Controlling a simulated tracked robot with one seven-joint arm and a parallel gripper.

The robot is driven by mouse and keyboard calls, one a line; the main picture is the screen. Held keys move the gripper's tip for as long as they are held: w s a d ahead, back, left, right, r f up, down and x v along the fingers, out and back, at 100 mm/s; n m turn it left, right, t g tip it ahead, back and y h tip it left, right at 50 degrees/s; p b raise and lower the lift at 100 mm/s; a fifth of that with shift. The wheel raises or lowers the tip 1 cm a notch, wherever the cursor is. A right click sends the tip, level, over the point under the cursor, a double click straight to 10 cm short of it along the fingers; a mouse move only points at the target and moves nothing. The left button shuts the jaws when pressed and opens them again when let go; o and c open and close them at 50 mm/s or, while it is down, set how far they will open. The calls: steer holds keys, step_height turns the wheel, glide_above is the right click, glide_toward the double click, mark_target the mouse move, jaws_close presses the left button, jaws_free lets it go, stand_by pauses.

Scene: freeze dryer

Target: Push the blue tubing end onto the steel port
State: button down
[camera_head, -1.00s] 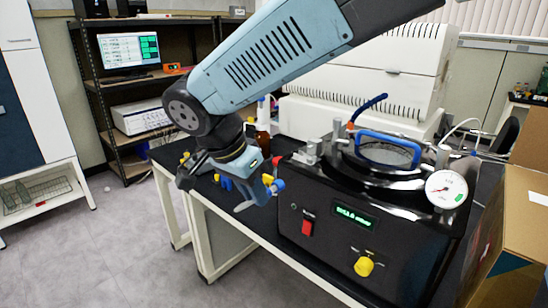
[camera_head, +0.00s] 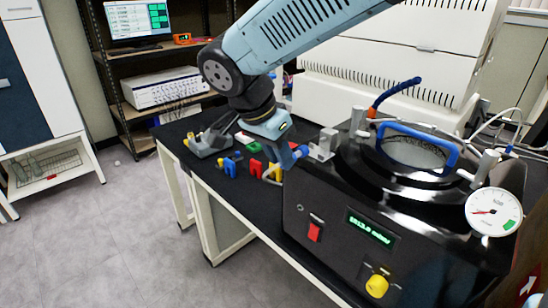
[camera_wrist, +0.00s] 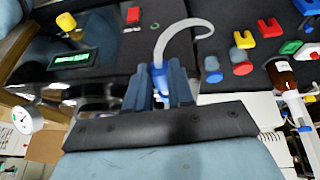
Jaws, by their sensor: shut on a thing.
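My gripper (camera_head: 292,157) is shut on the blue tubing end (camera_wrist: 158,76), with the dark fingers on both sides of it in the wrist view. A pale tube (camera_wrist: 181,28) curves away from the blue end and hangs free. In the head view the blue end (camera_head: 301,152) is just left of a steel fitting (camera_head: 322,147) on the left top edge of the black freeze dryer (camera_head: 330,205). I cannot tell whether they touch. This fitting looks like the steel port, but its opening is not clear.
A blue tube (camera_head: 395,92) rises from the back of the dryer's top. A blue handle (camera_head: 420,138) arches over the lid. A white gauge (camera_head: 494,211) is at the right. Coloured pieces (camera_head: 230,167) and a brown bottle (camera_wrist: 282,76) stand on the bench left of the dryer.

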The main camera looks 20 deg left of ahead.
mark_target(302, 147)
steer(key=shift+w+d, duration=0.4)
steer(key=shift+w, duration=0.45)
steer(key=shift+w+d, duration=0.35)
steer(key=shift+w, duration=0.45)
steer(key=shift+d, duration=0.15)
steer(key=shift+w+d, duration=0.4)
steer(key=shift+w, duration=0.4)
steer(key=shift+w+d, duration=0.35)
steer(key=shift+w, duration=0.4)
stand_by(2.3)
steer(key=c, duration=0.9)
jaws_free()
steer(key=shift+r, duration=0.1)
steer(key=v, duration=1.4)
steer(key=shift+s+a, duration=0.15)
steer(key=shift+s, duration=0.15)
